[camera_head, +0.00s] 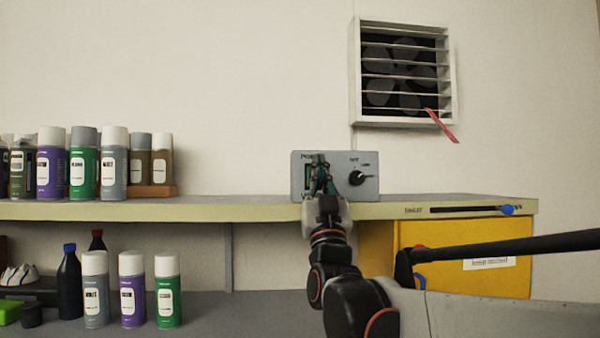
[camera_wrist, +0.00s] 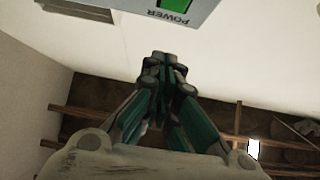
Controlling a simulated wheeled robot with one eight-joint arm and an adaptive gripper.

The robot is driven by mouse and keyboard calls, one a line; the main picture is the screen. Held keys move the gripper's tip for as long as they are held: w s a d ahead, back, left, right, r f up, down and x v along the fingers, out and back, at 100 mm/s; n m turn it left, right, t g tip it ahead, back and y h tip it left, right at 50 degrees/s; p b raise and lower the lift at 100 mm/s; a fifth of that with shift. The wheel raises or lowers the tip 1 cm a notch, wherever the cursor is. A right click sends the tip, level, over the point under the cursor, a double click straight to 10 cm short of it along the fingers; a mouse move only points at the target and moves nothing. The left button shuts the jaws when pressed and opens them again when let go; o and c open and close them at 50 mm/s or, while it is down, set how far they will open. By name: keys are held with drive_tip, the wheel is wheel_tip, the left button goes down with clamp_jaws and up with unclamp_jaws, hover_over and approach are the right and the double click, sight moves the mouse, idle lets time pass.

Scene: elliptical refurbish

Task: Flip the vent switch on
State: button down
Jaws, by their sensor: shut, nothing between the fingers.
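The grey switch box (camera_head: 335,165) stands on the shelf below the vent fan, with a black knob (camera_head: 356,178) on its right half. A green switch (camera_head: 308,178) shows on the box's left half, partly hidden by my gripper. My gripper (camera_head: 321,160) is in front of the left half of the box, with its fingers shut and empty. In the wrist view, the box (camera_wrist: 185,12) is at the top edge with the word POWER upside down and part of the green switch (camera_wrist: 177,4). The fingertips (camera_wrist: 161,55) are below it in that picture, and I cannot tell whether they touch it.
The vent fan (camera_head: 405,75) has white slats and a red ribbon (camera_head: 440,126). Spray cans (camera_head: 82,165) line the shelf (camera_head: 240,208) at left, with more cans (camera_head: 131,290) on the lower counter. A yellow cabinet (camera_head: 480,285) is under the shelf at right.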

drive_tip(key=s+r+b+v, duration=0.1)
drive_tip(key=v, duration=0.8)
drive_tip(key=shift+s, duration=0.3)
drive_tip(key=s+d+f+n+g+y+b, duration=0.15)
drive_tip(key=f+g+b, duration=0.45)
drive_tip(key=f, duration=1.1)
drive_tip(key=s+d+f+g+b, duration=0.1)
drive_tip(key=d+f+g+b, duration=0.4)
drive_tip(key=f, duration=1.2)
drive_tip(key=s+d+f+g+b, duration=0.1)
drive_tip(key=s+f+g+b, duration=0.2)
drive_tip(key=s+f, duration=0.3)
drive_tip(key=s+d+f+m+g+h+b, duration=0.1)
drive_tip(key=s+f+b, duration=0.5)
drive_tip(key=f, duration=1)
drive_tip(key=s+d+f+m+g+h+b, duration=0.1)
drive_tip(key=s+d+f+g+b, duration=0.2)
drive_tip(key=f, duration=0.9)
drive_tip(key=s+g+b, duration=0.1)
drive_tip(key=s+g, duration=0.2)
drive_tip(key=s, duration=0.1)
drive_tip(key=shift+s+b, duration=0.35)
drive_tip(key=shift+b, duration=0.05)
